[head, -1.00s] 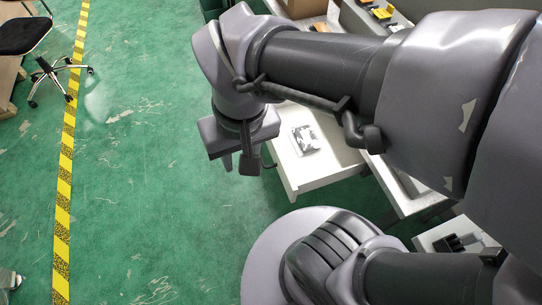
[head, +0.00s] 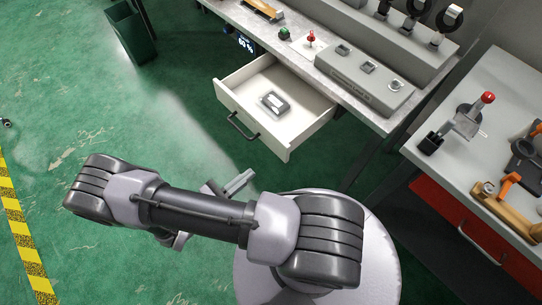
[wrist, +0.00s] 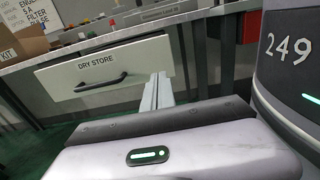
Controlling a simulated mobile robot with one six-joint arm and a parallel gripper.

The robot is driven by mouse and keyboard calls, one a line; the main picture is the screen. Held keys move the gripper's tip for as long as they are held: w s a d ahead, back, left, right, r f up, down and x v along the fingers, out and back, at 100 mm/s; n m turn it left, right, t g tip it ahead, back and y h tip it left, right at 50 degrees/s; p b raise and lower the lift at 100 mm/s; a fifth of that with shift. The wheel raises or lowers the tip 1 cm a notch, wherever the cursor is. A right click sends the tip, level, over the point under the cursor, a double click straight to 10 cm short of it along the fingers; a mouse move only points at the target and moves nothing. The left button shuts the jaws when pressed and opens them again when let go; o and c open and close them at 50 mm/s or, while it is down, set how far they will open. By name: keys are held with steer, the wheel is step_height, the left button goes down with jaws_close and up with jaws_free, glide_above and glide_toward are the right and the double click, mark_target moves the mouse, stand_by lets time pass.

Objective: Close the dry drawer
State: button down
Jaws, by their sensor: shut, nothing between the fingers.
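The dry drawer (head: 298,137) is pulled out from under the workbench in the head view, with a small grey-and-white item (head: 274,102) lying inside. Its dark bar handle (head: 242,127) is on the white front. In the wrist view the drawer front (wrist: 135,65), labelled "DRY STORE", faces me with its black handle (wrist: 101,84). My gripper (head: 240,182) is shut and empty, low in front of the drawer and apart from the handle in the head view. Its fingers (wrist: 157,92) overlap the right part of the front in the wrist view; contact cannot be told.
The workbench (head: 300,55) carries a grey fixture block (head: 358,80) and small parts. A second bench with a red drawer (head: 470,235) stands at the right. A dark bin (head: 131,35) stands at the far left. Green floor left of the drawer is clear.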

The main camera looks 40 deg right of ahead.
mark_target(280, 151)
steer(key=d+b, duration=0.2)
steer(key=d, duration=0.8)
steer(key=shift+w+d, duration=0.15)
steer(key=shift+d, duration=0.05)
steer(key=shift+d, duration=0.1)
